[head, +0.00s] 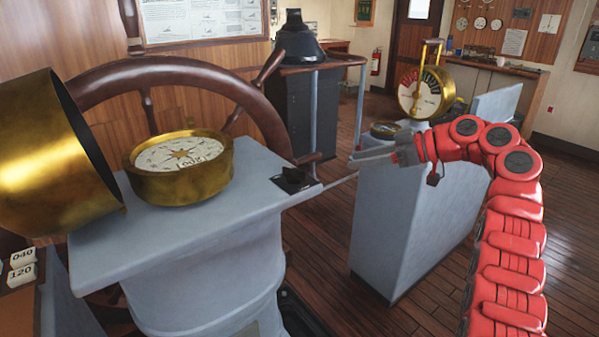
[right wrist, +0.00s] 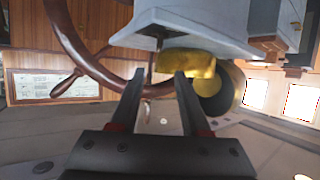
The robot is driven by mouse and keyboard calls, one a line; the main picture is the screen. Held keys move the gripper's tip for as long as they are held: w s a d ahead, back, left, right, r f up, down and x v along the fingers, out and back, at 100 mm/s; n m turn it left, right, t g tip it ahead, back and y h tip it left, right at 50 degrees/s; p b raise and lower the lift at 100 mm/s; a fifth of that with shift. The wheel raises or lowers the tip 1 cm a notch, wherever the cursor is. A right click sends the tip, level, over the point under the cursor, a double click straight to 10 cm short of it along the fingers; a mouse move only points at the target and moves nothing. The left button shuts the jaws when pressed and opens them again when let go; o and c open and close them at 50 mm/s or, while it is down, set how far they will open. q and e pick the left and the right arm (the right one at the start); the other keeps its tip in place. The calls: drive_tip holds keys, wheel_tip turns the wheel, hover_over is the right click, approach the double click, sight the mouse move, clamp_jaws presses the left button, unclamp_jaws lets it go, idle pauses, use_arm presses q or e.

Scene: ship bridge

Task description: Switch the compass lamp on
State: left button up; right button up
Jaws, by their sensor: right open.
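The brass compass (head: 180,170), with a white card, sits on top of the grey binnacle stand (head: 150,240). A small black switch (head: 292,180) is at the right corner of that top; its setting is too small to tell. I see no lit lamp. My right gripper (head: 354,164) is open and empty, just right of the switch and apart from it, fingers pointing left. In the right wrist view, which is upside down, the open fingers (right wrist: 156,78) point toward the stand (right wrist: 190,30) and the compass (right wrist: 187,62). My left gripper is out of view.
A large brass hood (head: 50,150) is tilted left of the compass. The wooden wheel (head: 150,75) stands behind it. A grey pedestal (head: 410,220) with a brass telegraph dial (head: 425,92) stands to the right, close to my right arm. There is open floor between stand and pedestal.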

sight(298, 169)
drive_tip(key=p+x, duration=0.2)
drive_tip(key=x, duration=1.5)
drive_tip(key=shift+w+r, duration=0.1)
clamp_jaws()
